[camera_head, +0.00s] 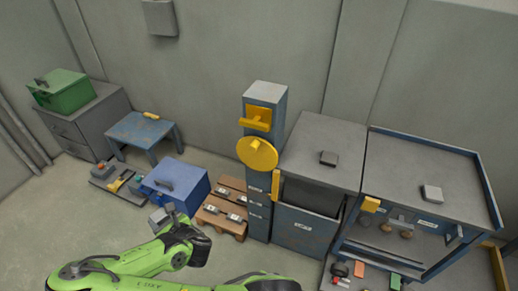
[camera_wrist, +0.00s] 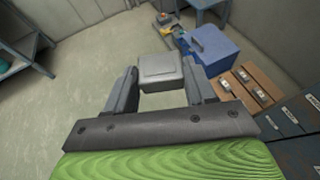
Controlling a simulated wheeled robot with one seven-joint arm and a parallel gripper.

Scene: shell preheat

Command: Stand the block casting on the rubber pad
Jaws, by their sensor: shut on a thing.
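A light grey block with rounded edges, which looks like the block casting (camera_wrist: 160,72), is between the fingers of my gripper (camera_wrist: 166,84) in the wrist view. My gripper is shut on it and holds it above the floor, clear of any surface. I cannot pick out the rubber pad with certainty in either view.
A blue lidded box (camera_head: 176,184) and a wooden pallet with metal parts (camera_head: 222,208) are close by. A blue post with a yellow disc (camera_head: 257,153) stands right of them.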

